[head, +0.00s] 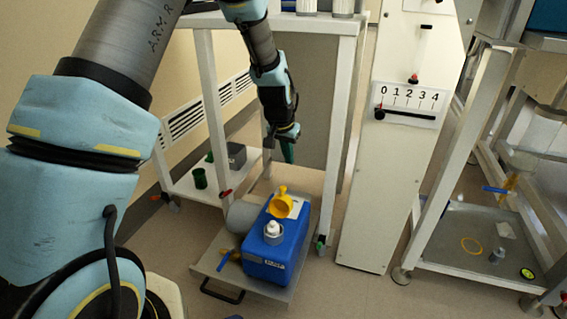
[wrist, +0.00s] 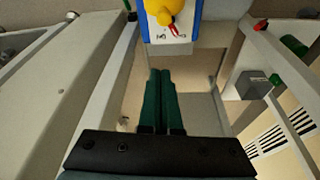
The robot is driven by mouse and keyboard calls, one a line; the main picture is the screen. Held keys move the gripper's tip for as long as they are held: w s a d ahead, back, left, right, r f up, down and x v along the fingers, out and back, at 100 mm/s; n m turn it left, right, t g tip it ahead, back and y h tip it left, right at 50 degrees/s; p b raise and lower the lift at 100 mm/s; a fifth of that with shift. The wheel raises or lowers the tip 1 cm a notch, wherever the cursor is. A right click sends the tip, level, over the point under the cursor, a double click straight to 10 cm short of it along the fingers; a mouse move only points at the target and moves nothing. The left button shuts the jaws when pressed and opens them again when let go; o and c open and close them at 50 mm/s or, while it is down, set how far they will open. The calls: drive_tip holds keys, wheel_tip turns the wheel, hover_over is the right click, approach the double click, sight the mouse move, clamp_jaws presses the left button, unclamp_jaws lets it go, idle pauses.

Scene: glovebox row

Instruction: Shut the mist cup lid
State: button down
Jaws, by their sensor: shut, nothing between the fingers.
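A blue unit (head: 283,255) stands on a low grey cart, and its top also shows in the wrist view (wrist: 146,28). A yellow cup-like part (head: 281,206) with a small yellow knob or lid piece above it sits at the back of its top. The yellow part shows at the top edge of the wrist view (wrist: 165,10), partly cut off. Which piece is the lid, and its angle, I cannot tell clearly. My gripper (head: 288,152) hangs above and behind the unit, apart from it. Its green fingers (wrist: 160,98) are together and empty.
A white-capped round part (head: 273,231) stands on the unit's front. The cart (head: 210,262) has a black handle. A white-framed table stands behind, with a grey box (head: 236,154) and green cup (head: 199,178) on its lower shelf. A tall white panel (head: 385,180) stands right.

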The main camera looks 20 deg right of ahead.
wheel_tip(320, 180, down, 7)
drive_tip(key=s+a+b, duration=0.1)
drive_tip(key=b, duration=0.1)
drive_tip(key=shift+a, duration=0.2)
drive_tip(key=shift+s, duration=0.15)
idle(0.4)
drive_tip(key=shift+s+a+r+t+b, duration=0.1)
drive_tip(key=shift+s+a+t+b, duration=0.2)
drive_tip(key=shift+b, duration=0.15)
